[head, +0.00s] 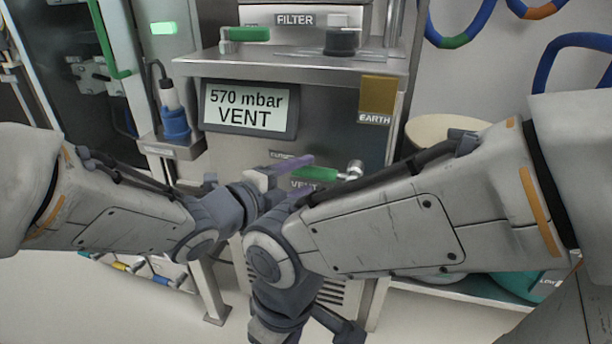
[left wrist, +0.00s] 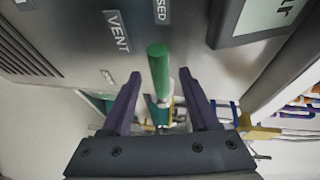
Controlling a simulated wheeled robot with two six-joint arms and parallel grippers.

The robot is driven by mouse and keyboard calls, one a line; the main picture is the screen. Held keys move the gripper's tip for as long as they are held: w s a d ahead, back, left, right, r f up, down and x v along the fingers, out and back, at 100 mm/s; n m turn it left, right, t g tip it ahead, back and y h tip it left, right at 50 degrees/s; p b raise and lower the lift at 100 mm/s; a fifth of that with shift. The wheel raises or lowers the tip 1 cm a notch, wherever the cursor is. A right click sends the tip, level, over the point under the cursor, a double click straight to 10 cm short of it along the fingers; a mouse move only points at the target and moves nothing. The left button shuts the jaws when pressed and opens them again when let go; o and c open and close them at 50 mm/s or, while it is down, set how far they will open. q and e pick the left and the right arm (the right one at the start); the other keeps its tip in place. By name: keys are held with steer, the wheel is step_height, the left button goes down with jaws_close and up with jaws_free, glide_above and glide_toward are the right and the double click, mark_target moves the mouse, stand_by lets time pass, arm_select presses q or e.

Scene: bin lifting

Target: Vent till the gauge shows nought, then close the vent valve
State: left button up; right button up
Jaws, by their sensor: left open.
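The gauge display (head: 248,108) on the cabinet front reads "570 mbar VENT"; its corner shows in the left wrist view (left wrist: 262,18). The green vent valve handle (head: 318,174) lies roughly level beside the VENT label, with a metal fitting at its right end. The CLOSED label is above it, partly hidden. My left gripper (head: 287,170) is at the handle, its purple fingers apart. In the left wrist view the green handle (left wrist: 158,72) stands between the open fingers, with gaps either side. My right gripper (head: 335,325) is low in front, mostly hidden behind its wrist.
A steel shelf (head: 290,66) above the display carries another green handle (head: 248,34) and a dark knob (head: 341,41). A brown EARTH plate (head: 378,95) hangs at right. My right forearm crosses the cabinet's lower right.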

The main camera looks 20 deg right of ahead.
mark_target(308, 175)
arm_select(q)
steer(key=shift+b+x, duration=0.4)
steer(key=shift+x, duration=1.4)
jaws_close()
